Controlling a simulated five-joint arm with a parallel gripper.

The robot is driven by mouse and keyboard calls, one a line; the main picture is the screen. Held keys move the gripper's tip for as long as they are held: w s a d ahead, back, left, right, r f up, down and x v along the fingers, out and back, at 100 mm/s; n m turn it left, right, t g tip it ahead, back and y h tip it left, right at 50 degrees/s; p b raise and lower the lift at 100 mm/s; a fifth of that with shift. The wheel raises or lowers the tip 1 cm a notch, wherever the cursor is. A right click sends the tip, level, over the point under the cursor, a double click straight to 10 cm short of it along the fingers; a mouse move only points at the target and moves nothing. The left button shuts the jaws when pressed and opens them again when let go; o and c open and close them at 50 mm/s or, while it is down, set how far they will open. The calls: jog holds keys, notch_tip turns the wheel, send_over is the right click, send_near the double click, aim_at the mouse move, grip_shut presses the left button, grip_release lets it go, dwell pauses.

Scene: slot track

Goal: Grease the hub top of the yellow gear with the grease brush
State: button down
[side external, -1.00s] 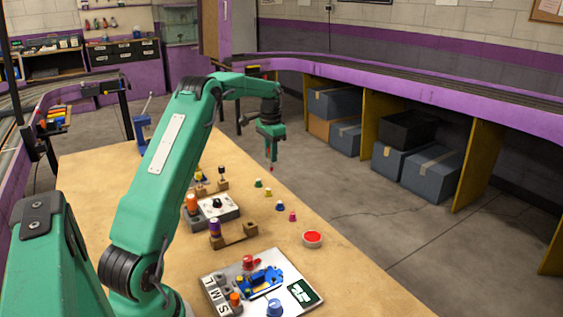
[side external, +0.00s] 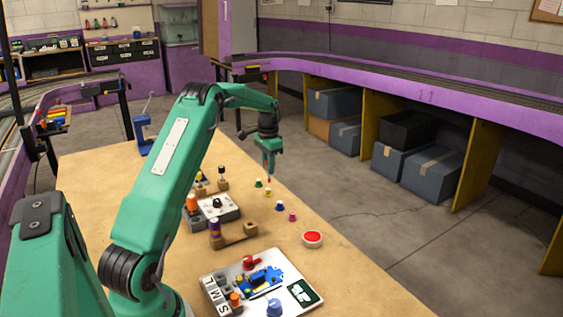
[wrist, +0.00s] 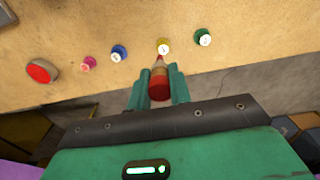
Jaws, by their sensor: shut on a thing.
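My gripper (side external: 268,168) is shut on the grease brush (wrist: 159,82), a slim piece with a red end, a tan collar and a reddish pointed tip in the wrist view. The yellow gear (side external: 268,192) is small with a pale top and stands on the bench. It also shows in the wrist view (wrist: 163,46), directly beyond the brush tip. In the side view the tip hangs just above the yellow gear; whether they touch I cannot tell. My gripper is above the gear.
A green gear (side external: 258,183), a blue gear (side external: 279,206) and a pink gear (side external: 292,216) stand in a row with the yellow one. A red-topped round piece (side external: 312,239) lies nearer. Wooden holders (side external: 233,237) and a white board (side external: 262,282) stand left and in front. The bench edge is close.

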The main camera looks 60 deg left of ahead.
notch_tip(320, 180, down, 3)
jog(key=shift+r, duration=0.2)
jog(key=shift+a+f, duration=0.25)
jog(key=shift+a, duration=0.3)
jog(key=shift+d, duration=0.45)
jog(key=shift+a, duration=0.5)
jog(key=shift+d, duration=0.65)
jog(key=shift+a, duration=0.7)
jog(key=shift+d, duration=0.65)
jog(key=shift+a, duration=0.6)
jog(key=shift+d, duration=0.55)
jog(key=shift+r, duration=4)
